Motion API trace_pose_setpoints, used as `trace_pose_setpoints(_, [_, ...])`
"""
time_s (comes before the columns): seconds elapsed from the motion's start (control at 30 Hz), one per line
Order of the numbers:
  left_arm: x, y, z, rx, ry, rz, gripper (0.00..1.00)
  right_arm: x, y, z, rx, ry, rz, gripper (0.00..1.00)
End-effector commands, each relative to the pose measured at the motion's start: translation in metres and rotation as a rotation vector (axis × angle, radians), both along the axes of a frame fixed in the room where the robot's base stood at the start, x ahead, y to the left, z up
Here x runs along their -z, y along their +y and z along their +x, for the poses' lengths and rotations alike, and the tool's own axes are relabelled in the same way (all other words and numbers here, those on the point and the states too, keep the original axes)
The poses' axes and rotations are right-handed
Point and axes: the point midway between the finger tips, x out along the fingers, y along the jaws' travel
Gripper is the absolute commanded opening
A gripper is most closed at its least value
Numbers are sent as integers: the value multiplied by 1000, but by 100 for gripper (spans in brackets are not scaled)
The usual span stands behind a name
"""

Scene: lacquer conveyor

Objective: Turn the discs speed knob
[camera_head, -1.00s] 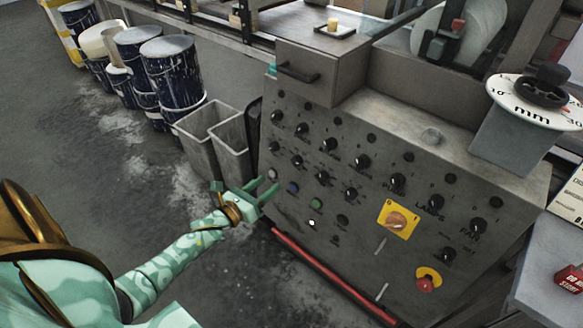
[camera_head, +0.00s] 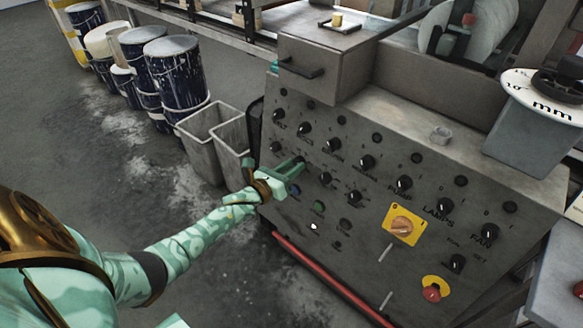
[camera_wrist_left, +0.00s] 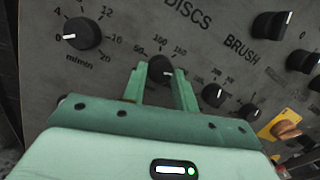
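The control panel (camera_head: 375,235) carries rows of black knobs. In the left wrist view a black knob (camera_wrist_left: 160,68) with a scale reading 50, 100, 150 sits below the "DISCS" label (camera_wrist_left: 187,12). My left gripper (camera_wrist_left: 160,82) is open, with one green finger on each side of this knob. Whether the fingers touch it cannot be told. In the head view my left gripper (camera_head: 297,166) is at the lower knob row and largely hides that knob. My right gripper is not in view.
A m/min knob (camera_wrist_left: 82,31) is to the left, and smaller knobs (camera_wrist_left: 213,94) are to the right. A yellow-plated switch (camera_head: 402,226) and a red stop button (camera_head: 432,293) are lower right. Grey bins (camera_head: 208,140) and paint drums (camera_head: 175,75) stand left of the panel.

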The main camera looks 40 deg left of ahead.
Motion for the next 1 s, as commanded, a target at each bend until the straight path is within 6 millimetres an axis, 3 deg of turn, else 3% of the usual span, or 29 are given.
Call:
trace_pose_setpoints(0.47, [0,0,0,-14,5,-72,6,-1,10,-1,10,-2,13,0])
trace_pose_setpoints(1.0, [-2,-3,0,-95,40,-517,6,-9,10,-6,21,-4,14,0])
